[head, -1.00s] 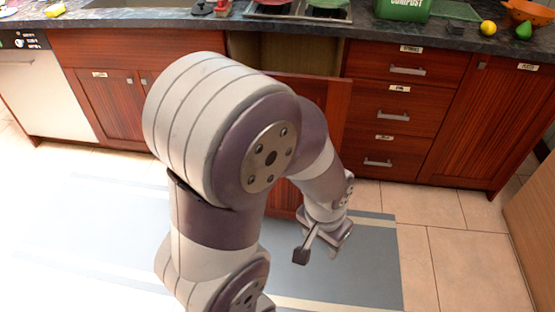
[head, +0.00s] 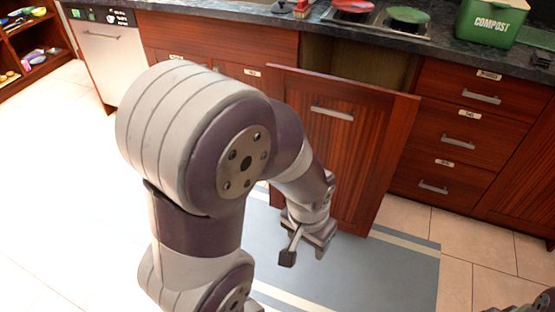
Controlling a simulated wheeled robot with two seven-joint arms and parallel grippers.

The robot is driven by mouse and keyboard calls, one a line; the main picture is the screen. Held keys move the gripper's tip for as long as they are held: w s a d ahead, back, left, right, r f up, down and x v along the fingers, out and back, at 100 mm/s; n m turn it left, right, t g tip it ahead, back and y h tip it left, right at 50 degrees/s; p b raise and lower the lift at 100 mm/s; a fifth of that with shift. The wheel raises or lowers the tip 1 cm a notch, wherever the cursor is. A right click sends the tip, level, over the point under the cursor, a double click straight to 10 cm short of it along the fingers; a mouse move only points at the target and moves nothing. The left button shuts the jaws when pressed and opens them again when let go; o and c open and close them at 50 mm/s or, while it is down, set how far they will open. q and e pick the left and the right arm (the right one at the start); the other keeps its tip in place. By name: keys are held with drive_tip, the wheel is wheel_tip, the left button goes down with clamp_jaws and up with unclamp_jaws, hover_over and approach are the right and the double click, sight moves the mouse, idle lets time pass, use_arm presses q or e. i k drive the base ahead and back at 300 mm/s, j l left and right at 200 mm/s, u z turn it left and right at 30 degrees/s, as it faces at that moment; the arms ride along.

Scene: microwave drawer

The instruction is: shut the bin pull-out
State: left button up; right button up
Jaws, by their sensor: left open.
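The bin pull-out (head: 345,150) is a red-brown wooden front with a metal bar handle (head: 332,113). My right gripper is not in view; only a bit of my right arm shows at the bottom right corner.
Closed drawers (head: 460,140) stand right of the pull-out, and a white dishwasher (head: 110,55) far left. The dark counter (head: 455,62) holds a green compost box (head: 490,22) and red and green lids. A grey mat (head: 385,275) lies on the clear floor.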

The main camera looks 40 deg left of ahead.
sight(358, 132)
drive_tip(key=u, duration=0.85)
drive_tip(key=i+u, duration=0.1)
drive_tip(key=i, duration=0.35)
drive_tip(key=i+l+u, duration=0.1)
drive_tip(key=i, duration=0.3)
drive_tip(key=l, duration=0.1)
